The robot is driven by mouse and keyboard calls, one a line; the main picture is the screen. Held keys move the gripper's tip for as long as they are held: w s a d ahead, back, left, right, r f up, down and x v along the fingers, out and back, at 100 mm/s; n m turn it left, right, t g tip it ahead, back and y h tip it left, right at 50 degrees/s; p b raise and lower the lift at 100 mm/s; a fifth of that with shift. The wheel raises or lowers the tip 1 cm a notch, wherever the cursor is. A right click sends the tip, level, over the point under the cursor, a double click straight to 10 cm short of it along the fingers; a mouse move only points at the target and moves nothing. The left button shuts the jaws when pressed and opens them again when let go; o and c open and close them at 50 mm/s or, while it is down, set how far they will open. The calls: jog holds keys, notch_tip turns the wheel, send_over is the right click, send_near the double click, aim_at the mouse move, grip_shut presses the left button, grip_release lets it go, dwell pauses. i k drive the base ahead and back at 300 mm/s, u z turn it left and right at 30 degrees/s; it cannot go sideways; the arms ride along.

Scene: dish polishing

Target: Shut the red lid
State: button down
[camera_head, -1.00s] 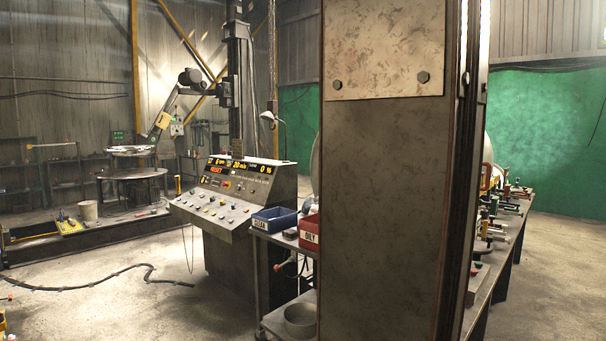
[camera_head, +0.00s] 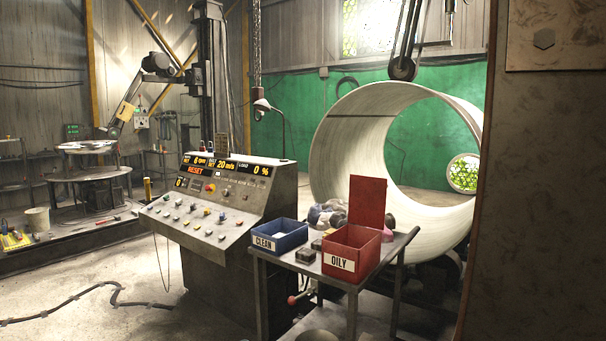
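The red lid (camera_head: 367,200) stands upright, open, at the back edge of the red bin (camera_head: 370,258) labelled OILY. The bin sits on the right front part of a small metal cart top. Its inside is partly visible and looks empty, though the bottom is hidden. My gripper is not in view.
A blue bin (camera_head: 280,238) labelled CLEAN sits left of the red bin, with small dark items between and behind them. A control console (camera_head: 208,212) stands left of the cart (camera_head: 352,284). A dark steel column (camera_head: 545,190) blocks the right side. The floor at front left is open except for a cable (camera_head: 110,290).

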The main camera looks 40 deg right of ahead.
aim_at(367, 195)
jog(key=i, duration=1.9)
jog(key=z, duration=2.4)
jog(key=i, duration=0.65)
jog(key=z, duration=0.1)
